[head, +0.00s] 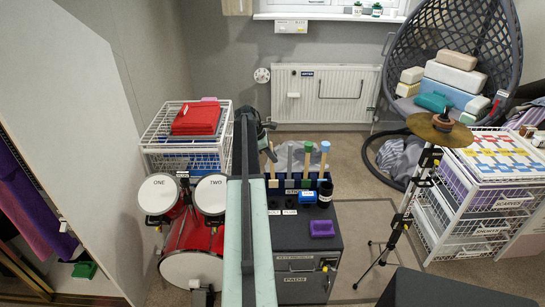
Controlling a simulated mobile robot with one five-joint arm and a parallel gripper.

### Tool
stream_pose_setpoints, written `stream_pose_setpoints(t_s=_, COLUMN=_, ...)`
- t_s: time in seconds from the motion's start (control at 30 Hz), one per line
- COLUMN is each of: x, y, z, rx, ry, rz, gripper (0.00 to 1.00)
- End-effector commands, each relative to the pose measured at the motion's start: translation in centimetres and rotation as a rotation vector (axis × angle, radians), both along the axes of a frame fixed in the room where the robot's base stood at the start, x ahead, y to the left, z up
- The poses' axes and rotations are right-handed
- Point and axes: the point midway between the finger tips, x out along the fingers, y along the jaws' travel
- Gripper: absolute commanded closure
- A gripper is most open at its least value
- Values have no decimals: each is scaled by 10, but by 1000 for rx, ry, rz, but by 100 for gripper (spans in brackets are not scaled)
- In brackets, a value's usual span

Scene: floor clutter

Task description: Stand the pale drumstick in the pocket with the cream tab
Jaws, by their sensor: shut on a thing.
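My gripper (267,130) is at the far end of my arm, left of the middle of the head view, and partly hidden behind the arm. It is shut, seemingly on the pale drumstick (271,157), a light wooden stick just below it. The stick is close to upright over the left end of a dark pocket holder (330,181). A cream tab (273,184) shows at that left end, near the stick's lower end. I cannot tell whether the stick's tip is inside the pocket.
A blue box (307,197), a dark cup (325,194) and a purple block (322,229) sit on the grey cabinet (300,262). Red drums (191,240) stand left, a cymbal stand (410,195) right.

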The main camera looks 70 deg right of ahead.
Motion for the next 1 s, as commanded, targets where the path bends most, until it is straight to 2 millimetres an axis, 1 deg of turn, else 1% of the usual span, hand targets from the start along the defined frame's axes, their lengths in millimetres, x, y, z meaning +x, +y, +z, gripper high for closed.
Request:
stream_pose_setpoints(t_s=0.17, x=0, y=0, z=1, rx=0, ry=0, rz=0, gripper=100)
stream_pose_setpoints(t_s=0.2, x=0, y=0, z=1, rx=0, ry=0, rz=0, gripper=77)
stream_pose_setpoints(t_s=0.27, x=0, y=0, z=1, rx=0, ry=0, rz=1, gripper=60)
stream_pose_setpoints(t_s=0.3, x=1, y=0, z=1, rx=0, ry=0, rz=1, gripper=57)
stream_pose_setpoints(t_s=0.57, x=1, y=0, z=1, rx=0, ry=0, rz=1, gripper=57)
stream_pose_setpoints(t_s=0.67, x=2, y=1, z=4, rx=0, ry=0, rz=1, gripper=57)
stream_pose_setpoints(t_s=0.77, x=5, y=3, z=14, rx=0, ry=0, rz=2, gripper=57)
stream_pose_setpoints(t_s=1.0, x=19, y=14, z=56, rx=0, ry=0, rz=1, gripper=57)
